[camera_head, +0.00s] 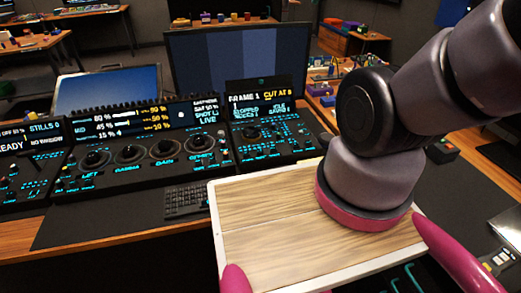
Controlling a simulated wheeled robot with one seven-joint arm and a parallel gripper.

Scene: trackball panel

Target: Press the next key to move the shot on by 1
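The trackball panel (140,160) stands on the desk left of centre, with several black balls in rings labelled LIFT, GAMMA and GAIN among others. Its middle display (130,120) shows percentages and the word LIVE; the shot line is too small to read surely. The right panel section (275,137) carries many small cyan-marked keys, and its display (260,102) reads FRAME 1 and CUT AT 8. I cannot tell which key is the next key; the labels are too small. My arm rises at the right and leaves the picture at the upper right.
A small dark keyboard (186,201) lies in front of the panel. A large monitor (238,62) with blue-grey bars stands behind it, and another screen (110,86) is at the left. A dark desk mat (90,226) is bare at the front left. Cluttered benches stand behind.

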